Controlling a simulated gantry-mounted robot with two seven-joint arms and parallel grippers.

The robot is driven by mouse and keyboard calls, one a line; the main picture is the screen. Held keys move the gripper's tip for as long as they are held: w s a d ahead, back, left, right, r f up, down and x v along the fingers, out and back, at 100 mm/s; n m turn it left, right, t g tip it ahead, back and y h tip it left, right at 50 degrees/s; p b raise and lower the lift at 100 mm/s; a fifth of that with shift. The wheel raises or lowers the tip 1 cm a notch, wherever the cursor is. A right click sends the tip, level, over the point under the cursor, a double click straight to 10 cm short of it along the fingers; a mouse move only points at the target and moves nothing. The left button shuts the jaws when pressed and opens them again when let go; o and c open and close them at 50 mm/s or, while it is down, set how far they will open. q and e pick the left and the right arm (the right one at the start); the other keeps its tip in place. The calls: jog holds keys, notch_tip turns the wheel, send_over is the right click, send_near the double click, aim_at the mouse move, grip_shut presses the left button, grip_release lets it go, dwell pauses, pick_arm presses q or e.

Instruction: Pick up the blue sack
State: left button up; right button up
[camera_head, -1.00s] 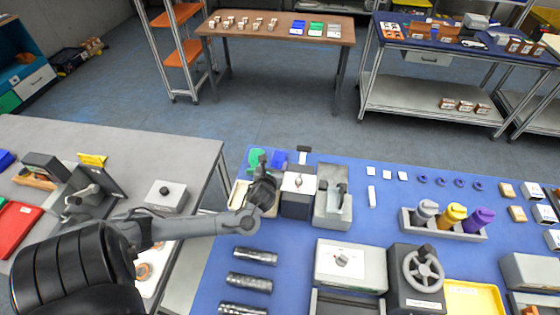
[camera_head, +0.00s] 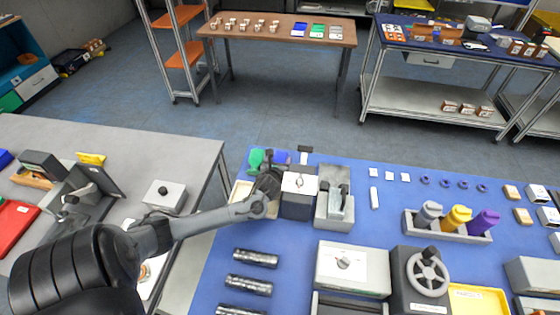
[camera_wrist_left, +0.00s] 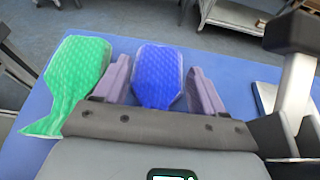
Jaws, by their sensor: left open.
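The blue sack (camera_wrist_left: 158,76) lies on the blue mat in the left wrist view, with a quilted-looking surface. In the head view the blue sack (camera_head: 283,156) shows only partly, behind my left gripper. My left gripper (camera_wrist_left: 158,88) is open, with one purple-grey finger on each side of the sack. Whether the fingers touch it I cannot tell. The sack's near end is hidden by the gripper body. In the head view the left gripper (camera_head: 268,170) is at the mat's far left corner. My right gripper is not in view.
A green sack (camera_wrist_left: 78,78) lies close to the left of the blue one; it also shows in the head view (camera_head: 256,158). A grey-and-black box device (camera_head: 299,194) stands just right of the gripper.

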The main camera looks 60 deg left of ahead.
pick_arm(q)
jog(key=c, duration=0.9)
